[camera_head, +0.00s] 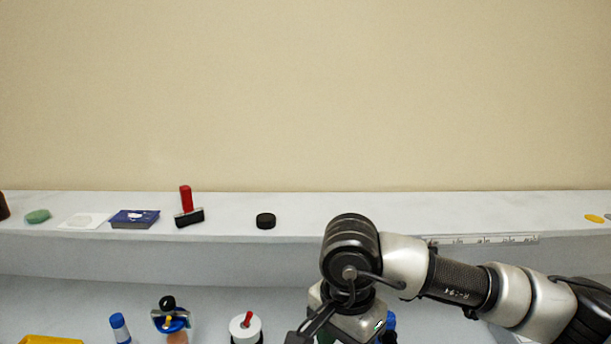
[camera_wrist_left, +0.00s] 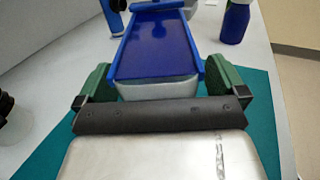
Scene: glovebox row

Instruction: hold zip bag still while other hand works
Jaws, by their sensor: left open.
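In the left wrist view my left gripper (camera_wrist_left: 165,88) is open, with one green finger on each side of a blue flat thing with raised side edges (camera_wrist_left: 158,48). A pale, clear-looking end of it shows between the fingers. I cannot tell whether this is the zip bag, and no other zip bag is plain to see. Whether the fingers touch it is not clear. My left gripper does not show in the head view.
A teal mat (camera_wrist_left: 262,110) lies under the left gripper, with a blue bottle (camera_wrist_left: 235,20) beyond it. The back shelf holds a red-handled stamp (camera_head: 187,208), a black disc (camera_head: 265,221) and a dark blue box (camera_head: 134,218).

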